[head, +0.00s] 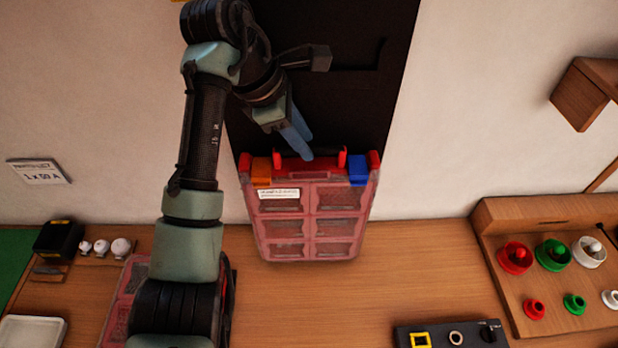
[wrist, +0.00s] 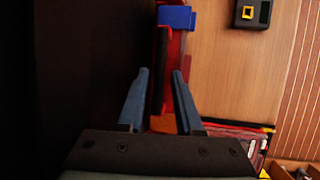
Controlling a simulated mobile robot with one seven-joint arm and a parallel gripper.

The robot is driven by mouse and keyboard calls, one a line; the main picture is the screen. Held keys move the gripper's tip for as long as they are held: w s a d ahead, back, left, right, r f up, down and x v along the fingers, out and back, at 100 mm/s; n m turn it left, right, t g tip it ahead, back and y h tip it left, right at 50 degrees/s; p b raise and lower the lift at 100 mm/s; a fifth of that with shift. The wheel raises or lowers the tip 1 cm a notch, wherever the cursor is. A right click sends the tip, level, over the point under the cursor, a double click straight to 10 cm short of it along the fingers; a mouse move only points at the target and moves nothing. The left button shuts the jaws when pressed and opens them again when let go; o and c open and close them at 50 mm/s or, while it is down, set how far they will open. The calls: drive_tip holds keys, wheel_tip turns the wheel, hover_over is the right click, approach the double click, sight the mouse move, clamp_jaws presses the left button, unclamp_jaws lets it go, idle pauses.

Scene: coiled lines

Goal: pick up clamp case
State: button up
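The clamp case, taken to be the red see-through case (head: 311,220) with several compartments, stands upright on the wooden surface against a dark panel. It has an orange latch (head: 262,170), a blue latch (head: 358,170) and a red handle (head: 337,158) on top. My gripper (head: 306,147) is at the handle, pointing down. In the wrist view my gripper (wrist: 160,73) is open, its blue fingers apart. The red handle (wrist: 165,65) shows beyond and between the fingertips, nearer the right one. I cannot tell if they touch.
Another red case (head: 118,305) lies partly hidden behind my arm. A wooden panel with coloured knobs (head: 545,265) stands right, and a black control box (head: 450,336) is in front. A wooden bracket (head: 585,92) juts from the wall. The counter right of the case is clear.

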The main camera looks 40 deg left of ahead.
sight(311, 147)
drive_tip(key=p+x, duration=0.1)
drive_tip(key=x, duration=0.3)
clamp_jaws()
idle(1.3)
drive_tip(key=shift+a+r, duration=0.1)
drive_tip(key=shift+r, duration=0.15)
